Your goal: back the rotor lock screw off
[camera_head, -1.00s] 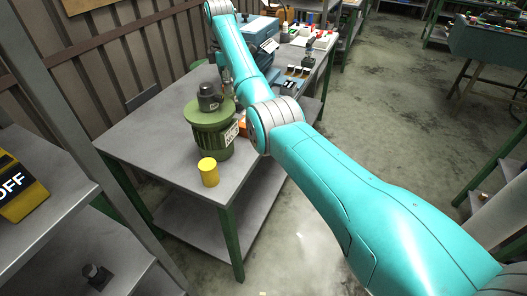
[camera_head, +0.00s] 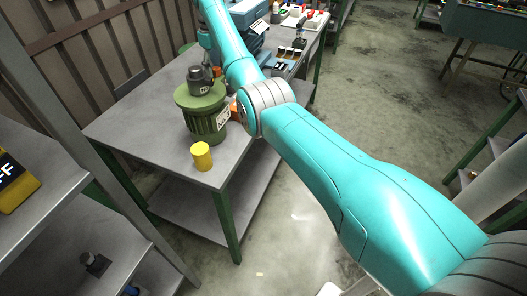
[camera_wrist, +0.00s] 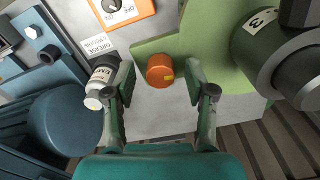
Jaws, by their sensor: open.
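In the wrist view an orange round knob with a yellow mark (camera_wrist: 160,70), which looks like the rotor lock screw, sits beside a green body (camera_wrist: 208,40). My gripper (camera_wrist: 160,82) is open, one finger on each side of the knob, with visible gaps to both. I cannot tell how deep the fingers reach around it. In the head view a green machine with a dark grey top (camera_head: 203,112) stands on the grey table (camera_head: 130,130).
A yellow cylinder (camera_head: 202,156) stands near the table's front edge. In the wrist view a white-capped bottle (camera_wrist: 100,82) is close to the left finger, a dark blue rounded thing (camera_wrist: 65,122) lies lower left, and a dark grey cylinder (camera_wrist: 285,65) is at right.

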